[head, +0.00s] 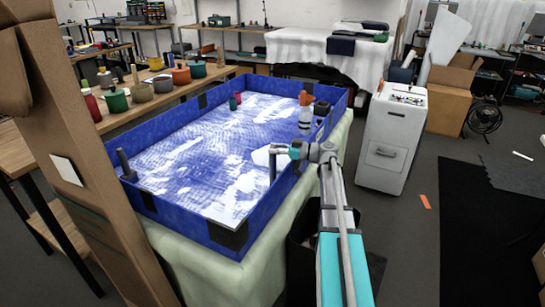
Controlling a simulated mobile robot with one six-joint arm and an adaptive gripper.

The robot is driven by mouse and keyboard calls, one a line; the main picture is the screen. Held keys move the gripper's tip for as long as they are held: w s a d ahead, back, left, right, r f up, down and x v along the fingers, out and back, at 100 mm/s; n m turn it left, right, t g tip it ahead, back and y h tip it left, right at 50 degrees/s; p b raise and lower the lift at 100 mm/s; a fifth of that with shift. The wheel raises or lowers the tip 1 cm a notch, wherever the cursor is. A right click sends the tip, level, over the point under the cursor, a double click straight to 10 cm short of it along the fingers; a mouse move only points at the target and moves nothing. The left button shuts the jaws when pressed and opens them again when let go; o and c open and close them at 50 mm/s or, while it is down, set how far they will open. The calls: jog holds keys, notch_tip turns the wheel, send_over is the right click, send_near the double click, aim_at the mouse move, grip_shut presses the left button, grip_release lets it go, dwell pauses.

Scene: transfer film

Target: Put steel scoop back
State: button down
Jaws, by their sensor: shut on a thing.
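My gripper (281,149) is over the right side of a blue-walled tray (178,216), near its right wall. It is shut on a slim grey upright piece (273,168), which looks like the steel scoop. This piece points down towards the tray floor. I cannot make out the scoop's bowl, or whether its lower end touches the floor. The tray floor is covered with a blue and white patterned film.
A dark post (124,163) stands in the tray's left corner. A clear bottle (305,118) and an orange-topped item (306,98) are at the right wall. Small red and green pieces (235,101) stand farther back. Pots (181,75) line a wooden bench at left. A white cabinet (393,140) stands right.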

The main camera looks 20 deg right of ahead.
jog(key=shift+f, duration=0.5)
jog(key=shift+f+b, duration=0.15)
jog(key=shift+b, duration=0.25)
jog(key=shift+c, duration=2)
grip_release()
jog(key=shift+r, duration=0.25)
jog(key=v, duration=1.2)
